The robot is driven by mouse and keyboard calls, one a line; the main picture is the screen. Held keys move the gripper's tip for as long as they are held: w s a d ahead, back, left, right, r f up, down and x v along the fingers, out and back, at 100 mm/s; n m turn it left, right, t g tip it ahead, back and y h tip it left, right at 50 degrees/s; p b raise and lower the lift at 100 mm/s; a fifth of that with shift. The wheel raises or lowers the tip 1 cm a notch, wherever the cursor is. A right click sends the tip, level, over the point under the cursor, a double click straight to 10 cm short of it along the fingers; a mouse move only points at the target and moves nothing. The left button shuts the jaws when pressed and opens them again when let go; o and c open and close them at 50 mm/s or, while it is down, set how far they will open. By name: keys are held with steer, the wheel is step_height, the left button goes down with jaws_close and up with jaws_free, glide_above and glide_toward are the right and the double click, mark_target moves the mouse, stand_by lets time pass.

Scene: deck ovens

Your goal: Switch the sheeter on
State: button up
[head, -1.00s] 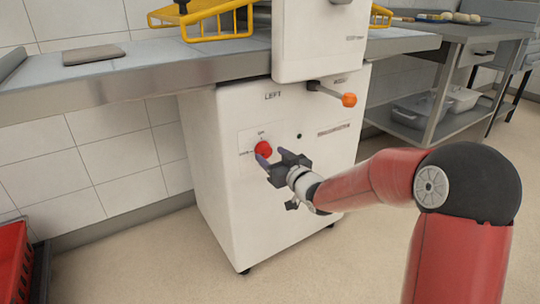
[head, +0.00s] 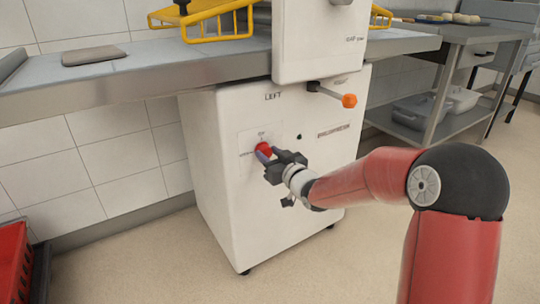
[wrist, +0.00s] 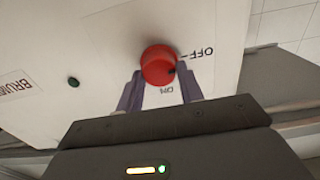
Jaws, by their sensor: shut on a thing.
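My gripper (head: 268,156) is at this knob. In the wrist view, the red knob (wrist: 157,63) lies between the two fingertips of my gripper (wrist: 160,82), which is shut on it. OFF and ON are printed beside the knob, upside down or sideways in that view. A small dark mark shows on the knob's lower right edge, between the two words. The contact faces of the fingers are partly hidden.
A lever with an orange ball (head: 349,100) sticks out at the upper right of the cabinet. A yellow wire guard (head: 215,22) stands on the counter (head: 130,77). A red crate (head: 14,270) is on the floor at lower left. The floor before the cabinet is clear.

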steer(key=shift+m, duration=0.3)
steer(key=m+p, duration=0.2)
steer(key=m, duration=0.1)
steer(key=shift+m, duration=0.4)
steer(key=m+p, duration=0.2)
steer(key=m, duration=0.2)
steer(key=shift+w+d+m, duration=0.1)
steer(key=shift+d+m, duration=0.05)
steer(key=shift+m, duration=0.15)
steer(key=m+p, duration=0.2)
steer(key=m, duration=0.2)
steer(key=shift+m+p, duration=0.3)
steer(key=m, duration=0.1)
steer(key=m+p, duration=0.1)
steer(key=m, duration=0.2)
steer(key=shift+f, duration=0.25)
steer(key=shift+p, duration=0.3)
steer(key=o, duration=1)
steer(key=shift+d, duration=0.1)
